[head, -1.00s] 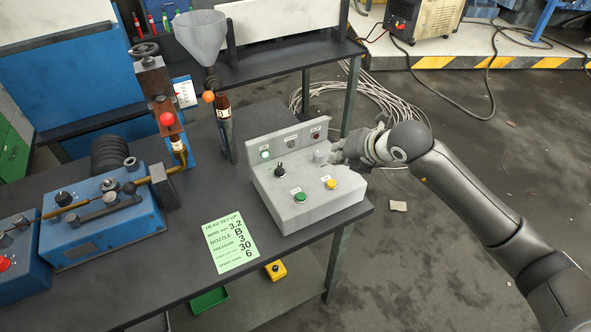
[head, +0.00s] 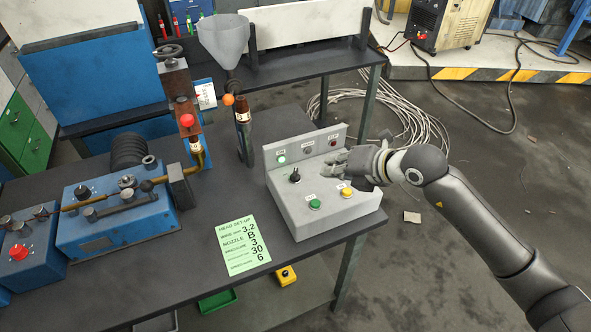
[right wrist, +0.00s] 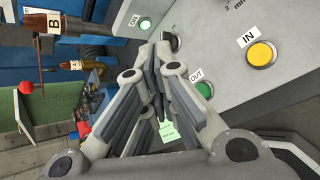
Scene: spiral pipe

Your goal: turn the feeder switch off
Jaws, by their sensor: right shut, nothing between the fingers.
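The grey control box (head: 330,215) stands on the table's right end. A black rotary knob (head: 294,175) sits on its sloped face; I cannot tell whether this is the feeder switch or read its setting. A green button (head: 315,204) and a yellow button (head: 346,193) are below; the right wrist view labels the green one (right wrist: 205,90) OUT and the yellow one (right wrist: 261,54) IN. My right gripper (head: 328,167) is shut and empty over the panel, right of the knob. In the right wrist view its fingertips partly cover the knob (right wrist: 174,42); contact is unclear. My left gripper is out of view.
A green lamp (head: 281,159) and a red one (head: 333,142) are on the box's raised back. A green set-up card (head: 243,246) lies left of the box. A blue machine (head: 110,232) fills the table's left.

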